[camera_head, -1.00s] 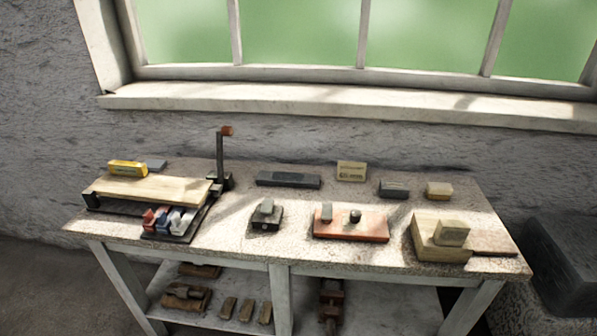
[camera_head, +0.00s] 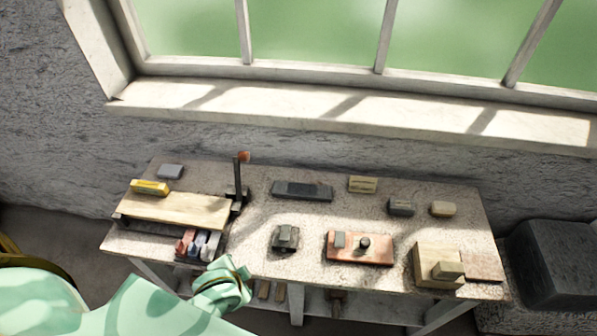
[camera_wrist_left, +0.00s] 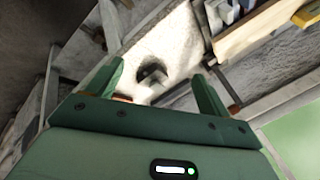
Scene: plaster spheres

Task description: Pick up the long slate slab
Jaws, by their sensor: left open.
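The long slate slab (camera_head: 302,190) is dark grey and lies flat at the back middle of the bench, between the upright post and a pale block. My left arm comes in from the lower left in the head view, in front of the bench and well short of the slab. My left gripper (camera_wrist_left: 159,76) shows in the left wrist view with its two green fingers spread wide and nothing held between them. My right gripper is not in view.
A wooden board (camera_head: 178,210) with a yellow block (camera_head: 150,187) stands at the left. A post (camera_head: 238,180) rises just left of the slab. A reddish slab (camera_head: 375,251) and a small dark block (camera_head: 285,237) lie nearer the front. The window sill (camera_head: 330,112) is behind.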

